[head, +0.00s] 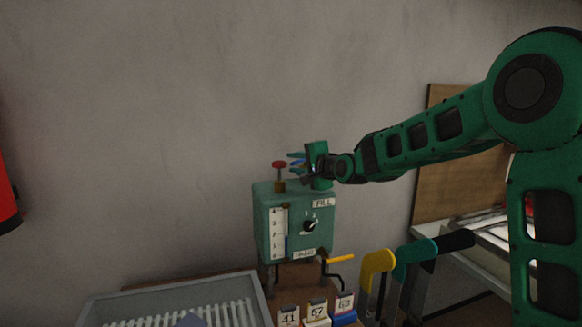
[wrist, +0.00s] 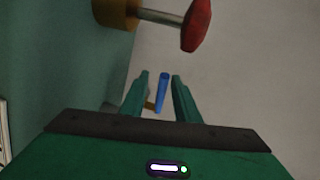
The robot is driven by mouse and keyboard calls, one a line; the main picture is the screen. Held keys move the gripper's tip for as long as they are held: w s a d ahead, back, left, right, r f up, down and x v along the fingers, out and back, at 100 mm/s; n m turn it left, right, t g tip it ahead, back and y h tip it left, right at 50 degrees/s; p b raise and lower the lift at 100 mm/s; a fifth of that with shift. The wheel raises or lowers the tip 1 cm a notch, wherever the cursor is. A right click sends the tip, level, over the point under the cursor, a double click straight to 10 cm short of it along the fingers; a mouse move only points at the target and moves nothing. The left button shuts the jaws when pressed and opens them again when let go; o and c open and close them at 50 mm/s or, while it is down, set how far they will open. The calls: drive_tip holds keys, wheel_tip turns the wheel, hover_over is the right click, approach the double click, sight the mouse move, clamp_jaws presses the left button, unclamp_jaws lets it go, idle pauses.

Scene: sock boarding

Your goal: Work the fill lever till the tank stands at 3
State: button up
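The tank (head: 264,215) is a green box with a FILL label at its upper right. A white gauge strip (head: 278,232) with a thin blue column is on its front; the column covers the lower part, but its exact mark is too small to read. A blue-handled lever (wrist: 162,92), taken as the fill lever, shows between my fingers in the wrist view. My gripper (wrist: 160,80) is open around the blue handle, with gaps visible on both sides. In the head view my gripper (head: 296,161) is just above the tank's top right, largely hiding the lever.
A red knob on a stem (head: 279,164) rises from the tank's top, close left of my fingers. A black dial (head: 309,226) and a yellow handle (head: 340,258) are on the tank. A grey tray (head: 262,287) and numbered cards (head: 317,311) stand in front.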

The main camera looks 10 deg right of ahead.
drive_tip(key=v, duration=0.7)
drive_tip(key=shift+s+d+f, duration=0.1)
drive_tip(key=shift+s, duration=0.1)
idle(1.4)
drive_tip(key=shift+s+d+r, duration=0.2)
drive_tip(key=shift+s+d, duration=0.2)
drive_tip(key=shift+s, duration=0.1)
drive_tip(key=shift+s+d+r, duration=0.2)
drive_tip(key=shift+s+d, duration=0.05)
drive_tip(key=shift+s, duration=0.35)
drive_tip(key=shift+s+r, duration=0.1)
drive_tip(key=shift+s, duration=0.6)
drive_tip(key=shift+x, duration=5.4)
clamp_jaws()
